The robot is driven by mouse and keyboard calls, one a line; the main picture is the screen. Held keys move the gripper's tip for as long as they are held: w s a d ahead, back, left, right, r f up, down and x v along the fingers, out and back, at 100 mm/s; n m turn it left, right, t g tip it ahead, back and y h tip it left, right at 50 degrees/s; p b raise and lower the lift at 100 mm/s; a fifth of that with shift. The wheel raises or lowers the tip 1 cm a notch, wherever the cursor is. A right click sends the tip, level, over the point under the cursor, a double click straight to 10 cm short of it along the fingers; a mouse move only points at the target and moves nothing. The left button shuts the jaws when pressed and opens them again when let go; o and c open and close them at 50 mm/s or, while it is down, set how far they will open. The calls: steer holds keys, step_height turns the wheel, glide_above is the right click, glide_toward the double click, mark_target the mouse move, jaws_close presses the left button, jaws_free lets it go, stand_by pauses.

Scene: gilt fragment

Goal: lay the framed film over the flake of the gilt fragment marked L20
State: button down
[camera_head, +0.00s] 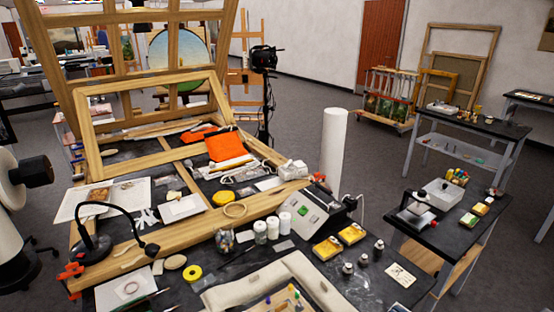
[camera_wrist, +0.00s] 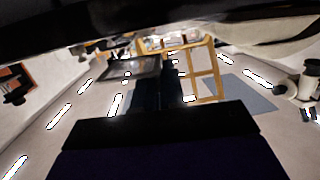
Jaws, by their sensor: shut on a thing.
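My gripper (camera_wrist: 160,92) shows as dark shapes in the wrist view, its jaws close together. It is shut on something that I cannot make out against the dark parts. It is outside the head view. I cannot pick out the framed film for sure. No mark L20 is legible on anything. A small gold-brown piece (camera_head: 98,195) lies on a white sheet at the left of the bench, but I cannot tell whether it is the gilt fragment.
A bench lamp (camera_head: 93,246) stands at the left. White jars (camera_head: 272,228), a grey control box (camera_head: 308,212), two yellow blocks (camera_head: 327,248) and small bottles (camera_head: 348,269) crowd the bench. A white roll (camera_head: 333,150) stands upright behind. A wooden frame (camera_head: 150,82) leans at the back.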

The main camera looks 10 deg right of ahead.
steer(key=shift+n+g+y, duration=0.4)
steer(key=shift+n+y, duration=0.3)
steer(key=w+a+r, duration=0.1)
steer(key=w, duration=0.1)
steer(key=w+a+r, duration=0.1)
steer(key=w+a, duration=0.1)
steer(key=w+a+r, duration=0.1)
steer(key=a, duration=0.1)
steer(key=shift+w+a+r, duration=0.1)
steer(key=shift+w+r, duration=0.25)
steer(key=shift+w, duration=0.05)
steer(key=w+a+r+n+g+y, duration=0.1)
steer(key=w+a+r, duration=0.35)
steer(key=a, duration=0.45)
steer(key=w+a+r+n+g+y, duration=0.25)
steer(key=a+r, duration=0.25)
steer(key=a, duration=0.5)
steer(key=w+a+r+n+g+y, duration=0.1)
steer(key=w+a+r, duration=0.3)
steer(key=a, duration=0.5)
steer(key=shift+w+r+m+t+h, duration=3.55)
steer(key=shift+w+r+m+h, duration=2.5)
steer(key=shift+r, duration=1.9)
steer(key=s+f, duration=0.3)
steer(key=f, duration=0.5)
steer(key=s+f+h, duration=0.1)
steer(key=s+f, duration=0.3)
steer(key=f, duration=0.3)
steer(key=shift+f+n, duration=0.35)
steer(key=shift+n, duration=0.05)
